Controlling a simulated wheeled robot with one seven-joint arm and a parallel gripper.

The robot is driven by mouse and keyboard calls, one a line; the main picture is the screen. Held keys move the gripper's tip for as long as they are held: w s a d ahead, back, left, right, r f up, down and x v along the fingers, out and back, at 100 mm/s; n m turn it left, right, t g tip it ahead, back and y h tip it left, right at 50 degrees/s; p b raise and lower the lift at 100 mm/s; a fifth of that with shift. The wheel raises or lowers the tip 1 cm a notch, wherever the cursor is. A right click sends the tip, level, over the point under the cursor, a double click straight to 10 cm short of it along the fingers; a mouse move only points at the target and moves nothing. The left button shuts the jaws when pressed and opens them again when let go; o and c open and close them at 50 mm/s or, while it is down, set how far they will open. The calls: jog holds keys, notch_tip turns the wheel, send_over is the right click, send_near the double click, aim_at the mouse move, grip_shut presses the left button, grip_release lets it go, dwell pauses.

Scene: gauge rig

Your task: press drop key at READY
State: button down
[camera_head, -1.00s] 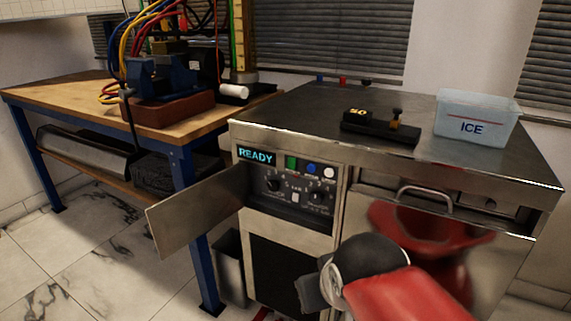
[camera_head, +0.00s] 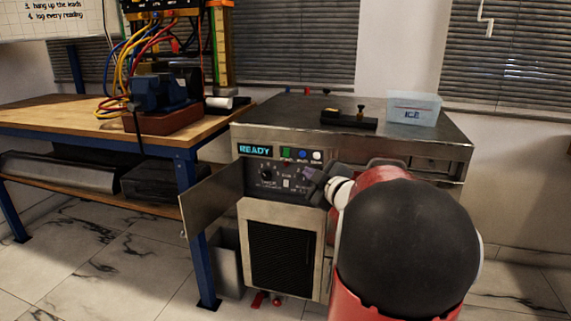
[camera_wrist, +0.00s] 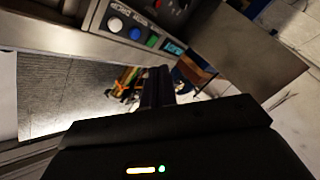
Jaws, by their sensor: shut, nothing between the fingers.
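The control panel (camera_head: 280,174) on the steel cabinet has a display (camera_head: 254,150) lit with READY in cyan. Right of it is a row of a green key (camera_head: 286,154), a blue key (camera_head: 302,154) and a white key (camera_head: 317,156). Their labels are too small to read, so I cannot tell which is the drop key. My gripper (camera_head: 312,182) is shut and empty, in front of the panel's right part below the blue and white keys. It hides the right knob. In the wrist view, the shut fingers (camera_wrist: 157,78) appear apart from the white key (camera_wrist: 115,24).
An open panel door (camera_head: 212,198) swings out left of the panel. The cabinet top holds a black fixture (camera_head: 350,121) and an ICE tub (camera_head: 414,108). A workbench (camera_head: 95,125) with a blue vise stands left. A grey bin (camera_head: 224,262) stands between bench and cabinet.

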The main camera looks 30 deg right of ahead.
aim_at(317, 156)
jog(key=shift+s+a+f+n+y, duration=0.15)
jog(key=shift+s+n+y, duration=0.05)
jog(key=shift+n+y, duration=0.1)
jog(key=shift+w+d+p, duration=0.65)
jog(key=shift+w+d, duration=0.8)
jog(key=shift+d, duration=0.25)
jog(key=shift+w+d+p, duration=0.6)
jog(key=shift+w+d, duration=0.8)
jog(key=shift+d, duration=0.3)
jog(key=shift+w, duration=0.15)
jog(key=shift+w+d, duration=0.15)
jog(key=shift+d, duration=0.15)
